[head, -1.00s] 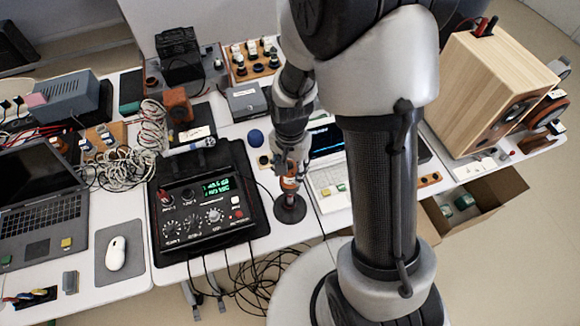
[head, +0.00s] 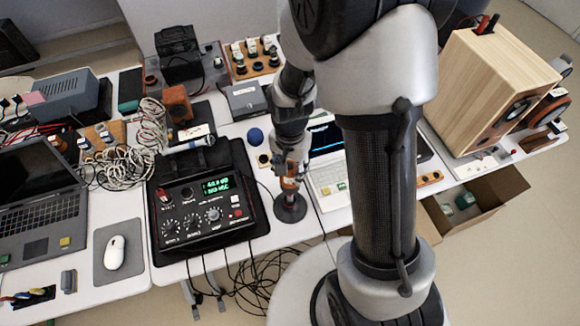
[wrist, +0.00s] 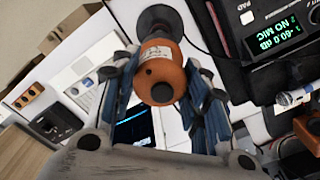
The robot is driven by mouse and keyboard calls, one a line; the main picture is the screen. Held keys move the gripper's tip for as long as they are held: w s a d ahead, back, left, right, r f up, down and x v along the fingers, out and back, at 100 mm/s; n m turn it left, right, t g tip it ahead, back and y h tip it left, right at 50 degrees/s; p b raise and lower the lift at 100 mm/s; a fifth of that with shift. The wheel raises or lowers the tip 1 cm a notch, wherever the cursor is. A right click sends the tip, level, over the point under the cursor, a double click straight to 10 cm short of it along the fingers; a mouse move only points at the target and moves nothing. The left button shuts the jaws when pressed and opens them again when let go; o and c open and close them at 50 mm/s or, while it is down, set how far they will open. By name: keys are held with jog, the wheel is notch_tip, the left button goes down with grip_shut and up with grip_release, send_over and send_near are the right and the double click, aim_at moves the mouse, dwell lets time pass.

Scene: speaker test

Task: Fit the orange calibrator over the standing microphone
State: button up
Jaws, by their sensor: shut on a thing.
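My gripper (head: 289,172) is shut on the orange calibrator (wrist: 163,79), with a finger on each side of it. The calibrator has a pale printed label and a dark round hole; only a little of its orange (head: 289,184) shows in the head view. It is above the round black stand base (head: 290,209), which also shows in the wrist view (wrist: 160,20). The standing microphone is not clearly seen; the calibrator and fingers cover that spot. I cannot tell whether the calibrator is around the microphone or only above it.
A black meter box (head: 205,200) stands close left of the base; its green display (wrist: 272,45) reads -60.0 dB, NO MIC. A white device with a screen (head: 328,180) is close on the right. Cables hang at the table's front edge. A wooden speaker (head: 490,90) stands farther right.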

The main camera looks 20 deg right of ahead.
jog(key=o, duration=1.3)
jog(key=shift+f, duration=0.1)
jog(key=shift+o, duration=0.2)
notch_tip(320, 180, up, 11)
jog(key=shift+r, duration=0.2)
jog(key=s+r+n+t+b, duration=0.1)
jog(key=s+r+n+t, duration=0.1)
jog(key=s+r+n, duration=0.2)
jog(key=s+r+n+t+b, duration=0.2)
jog(key=s+r+n, duration=0.3)
jog(key=s, duration=0.6)
jog(key=shift+r+t, duration=0.3)
jog(key=shift+r, duration=0.5)
